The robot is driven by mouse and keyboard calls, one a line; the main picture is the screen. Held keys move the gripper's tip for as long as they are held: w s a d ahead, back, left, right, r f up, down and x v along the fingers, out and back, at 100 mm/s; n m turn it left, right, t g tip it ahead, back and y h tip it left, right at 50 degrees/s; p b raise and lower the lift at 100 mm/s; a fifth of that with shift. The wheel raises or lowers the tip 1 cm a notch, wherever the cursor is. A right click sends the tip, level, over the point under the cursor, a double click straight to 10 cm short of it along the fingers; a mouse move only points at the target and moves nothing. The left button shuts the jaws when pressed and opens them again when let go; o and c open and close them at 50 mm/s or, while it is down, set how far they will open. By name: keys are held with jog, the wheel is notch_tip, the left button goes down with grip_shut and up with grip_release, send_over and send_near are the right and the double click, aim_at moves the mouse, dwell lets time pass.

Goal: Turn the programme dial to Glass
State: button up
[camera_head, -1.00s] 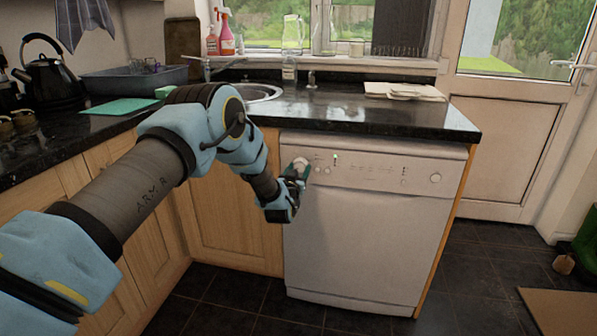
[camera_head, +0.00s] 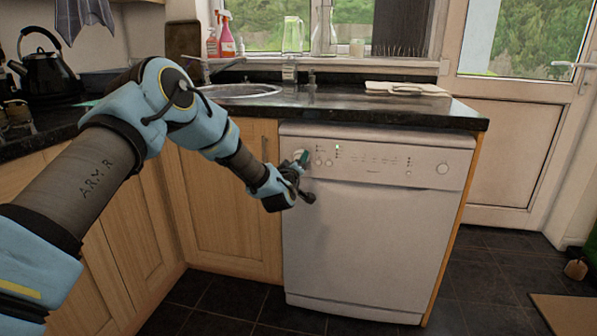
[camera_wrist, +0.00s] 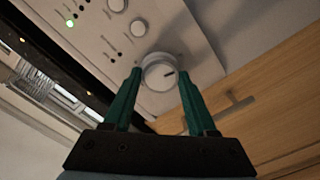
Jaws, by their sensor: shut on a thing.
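The programme dial (camera_head: 299,155) is a round pale knob at the upper left of the white dishwasher's (camera_head: 365,245) control panel. In the wrist view the dial (camera_wrist: 159,72) shows a short dark pointer line toward the right of the picture. My gripper (camera_wrist: 160,78) has its two green fingers shut on the dial, one on each side. In the head view my gripper (camera_head: 298,166) reaches the panel from the left and partly covers the dial. The programme labels, including Glass, are too small to read.
A green light (camera_head: 337,147) glows on the panel near small buttons (camera_head: 324,162). The dark worktop (camera_head: 390,112) overhangs above, and a wooden cupboard door (camera_head: 225,215) stands to the left. The floor in front is clear.

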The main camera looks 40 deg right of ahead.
jog(key=n+b, duration=1)
jog(key=n, duration=0.3)
jog(key=n+b, duration=1)
jog(key=n, duration=0.2)
jog(key=shift+f+n, duration=0.2)
jog(key=shift+n, duration=0.2)
jog(key=shift+b, duration=0.35)
jog(key=o, duration=1.4)
jog(key=shift+c, duration=0.2)
jog(key=shift+r, duration=0.1)
jog(key=shift+a, duration=0.1)
jog(key=p+v, duration=0.1)
jog(key=v, duration=0.9)
jog(key=shift+s+a+p, duration=0.2)
jog(key=shift+a+p, duration=0.05)
jog(key=shift+p, duration=0.1)
